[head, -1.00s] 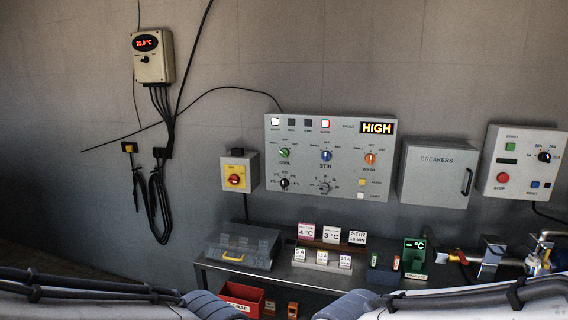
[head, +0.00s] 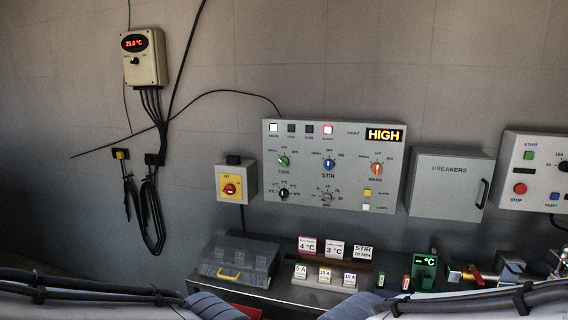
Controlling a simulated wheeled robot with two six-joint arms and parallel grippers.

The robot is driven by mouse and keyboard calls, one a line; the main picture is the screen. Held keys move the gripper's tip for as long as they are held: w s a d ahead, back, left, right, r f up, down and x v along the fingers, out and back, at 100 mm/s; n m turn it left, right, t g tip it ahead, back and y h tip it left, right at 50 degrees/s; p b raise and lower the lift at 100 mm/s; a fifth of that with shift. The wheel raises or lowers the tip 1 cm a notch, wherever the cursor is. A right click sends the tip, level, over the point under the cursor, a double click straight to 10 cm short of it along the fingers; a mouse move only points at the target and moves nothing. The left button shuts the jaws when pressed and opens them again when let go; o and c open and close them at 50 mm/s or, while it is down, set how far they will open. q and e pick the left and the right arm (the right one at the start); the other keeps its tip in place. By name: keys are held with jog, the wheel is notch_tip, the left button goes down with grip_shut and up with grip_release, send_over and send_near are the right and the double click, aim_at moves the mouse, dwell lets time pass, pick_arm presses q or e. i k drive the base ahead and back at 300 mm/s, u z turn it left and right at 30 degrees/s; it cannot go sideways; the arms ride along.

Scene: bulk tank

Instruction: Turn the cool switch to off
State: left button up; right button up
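The control panel (head: 304,192) is a grey box on the wall at the centre of the head view. Its cool switch (head: 284,161) is a green knob at the left of the upper knob row, with "COOL" printed below it. The knob's exact pointer direction is too small to tell. A blue stir knob (head: 329,165) and an orange wash knob (head: 376,168) sit to its right. My two arms come in along the bottom edge, well below the panel. Neither gripper is in view.
A bench (head: 283,293) below carries a clear-lidded case (head: 239,259), cards and a green meter (head: 424,270). The space before the panel is clear.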

aim_at(283, 161)
jog(key=z, duration=0.25)
jog(key=i, duration=1.25)
jog(key=u, duration=0.35)
